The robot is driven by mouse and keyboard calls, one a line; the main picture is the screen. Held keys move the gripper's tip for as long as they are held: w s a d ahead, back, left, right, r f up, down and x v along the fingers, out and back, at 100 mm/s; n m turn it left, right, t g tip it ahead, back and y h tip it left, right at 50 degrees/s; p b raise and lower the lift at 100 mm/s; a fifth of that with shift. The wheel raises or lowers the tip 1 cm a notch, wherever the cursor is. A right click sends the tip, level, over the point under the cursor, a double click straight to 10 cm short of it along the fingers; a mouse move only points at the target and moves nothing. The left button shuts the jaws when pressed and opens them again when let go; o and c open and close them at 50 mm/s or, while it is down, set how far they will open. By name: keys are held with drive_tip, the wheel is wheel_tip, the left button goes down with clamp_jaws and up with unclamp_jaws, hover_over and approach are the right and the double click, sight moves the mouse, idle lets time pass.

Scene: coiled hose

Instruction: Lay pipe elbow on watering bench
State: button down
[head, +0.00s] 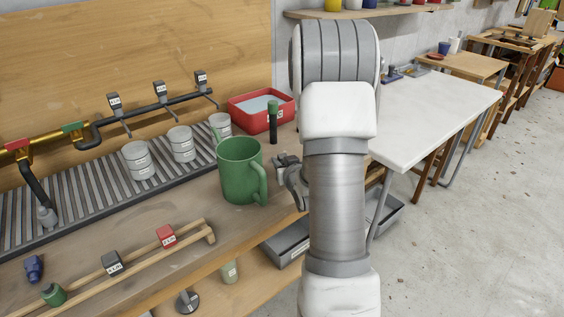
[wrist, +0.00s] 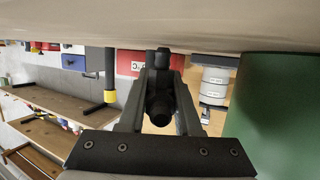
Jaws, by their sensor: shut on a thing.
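The wooden bench (head: 185,222) with taps and a slatted drain tray fills the left of the head view. It looks like the watering bench. My gripper (head: 287,170) is at the bench's right edge, beside a green mug, partly hidden by my arm. In the wrist view my gripper (wrist: 159,85) is shut on a dark, round-ended piece, apparently the pipe elbow (wrist: 160,108). Its full shape is hidden between the fingers. I cannot tell whether it touches the bench.
The green mug (head: 239,172) stands close left of my gripper. A dark green-topped post (head: 273,122) and red bin (head: 247,99) are behind. Several grey cans stand on the drain tray (head: 95,185). Bare bench lies in front of the mug.

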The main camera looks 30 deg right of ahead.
drive_tip(key=shift+f, duration=0.2)
drive_tip(key=c, duration=0.6)
unclamp_jaws()
drive_tip(key=shift+r, duration=0.15)
drive_tip(key=shift+s+r, duration=0.15)
drive_tip(key=p+v, duration=0.1)
drive_tip(key=v, duration=0.8)
drive_tip(key=shift+r+p, duration=0.2)
drive_tip(key=shift+p, duration=1.1)
drive_tip(key=p, duration=0.3)
drive_tip(key=shift+s+a+r, duration=0.1)
drive_tip(key=shift+s, duration=0.25)
drive_tip(key=p+v, duration=0.1)
drive_tip(key=p, duration=0.3)
drive_tip(key=shift+s+a, duration=0.1)
drive_tip(key=shift+s, duration=0.25)
drive_tip(key=shift+s+p, duration=0.1)
drive_tip(key=shift+p, duration=0.25)
